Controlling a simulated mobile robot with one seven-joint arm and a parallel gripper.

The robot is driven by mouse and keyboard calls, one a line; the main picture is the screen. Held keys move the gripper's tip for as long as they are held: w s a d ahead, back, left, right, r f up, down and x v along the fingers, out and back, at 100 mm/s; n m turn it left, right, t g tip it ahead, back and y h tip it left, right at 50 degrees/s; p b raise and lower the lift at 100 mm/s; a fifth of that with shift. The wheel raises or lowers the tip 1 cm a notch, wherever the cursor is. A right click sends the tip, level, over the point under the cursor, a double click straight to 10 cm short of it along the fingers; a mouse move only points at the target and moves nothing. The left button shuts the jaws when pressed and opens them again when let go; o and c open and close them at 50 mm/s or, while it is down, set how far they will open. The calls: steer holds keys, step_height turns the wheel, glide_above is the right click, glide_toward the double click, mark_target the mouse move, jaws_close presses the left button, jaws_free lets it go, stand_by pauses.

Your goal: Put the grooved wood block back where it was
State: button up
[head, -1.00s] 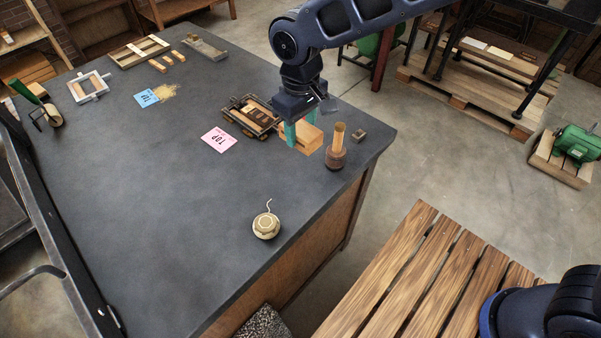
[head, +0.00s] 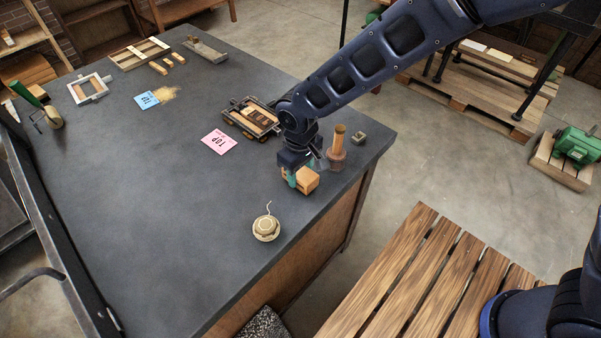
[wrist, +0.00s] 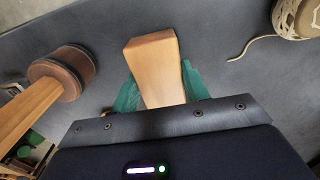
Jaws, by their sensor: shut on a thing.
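The wood block (head: 304,181) is light orange wood; its groove cannot be made out. My gripper (head: 298,180) is shut on it near the right edge of the dark bench, between the mallet and the round corded thing. In the wrist view the block (wrist: 151,62) sits between the green fingers of my gripper (wrist: 153,85), its long end pointing away from the palm. The block appears at or just above the bench top; I cannot tell if it touches. My gripper hides part of the block in the head view.
A mallet (head: 337,155) stands head down behind the block, with a small metal piece (head: 358,138) beyond. A round pale thing with a cord (head: 266,227) lies in front. A framed tray (head: 252,118) and a pink card (head: 219,142) lie left. The bench (head: 160,220) is clear at front left.

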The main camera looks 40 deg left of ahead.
mark_target(301, 171)
steer(key=shift+f, duration=0.45)
steer(key=shift+f, duration=0.1)
steer(key=o, duration=1)
steer(key=shift+o, duration=0.2)
step_height(301, 171, up, 12)
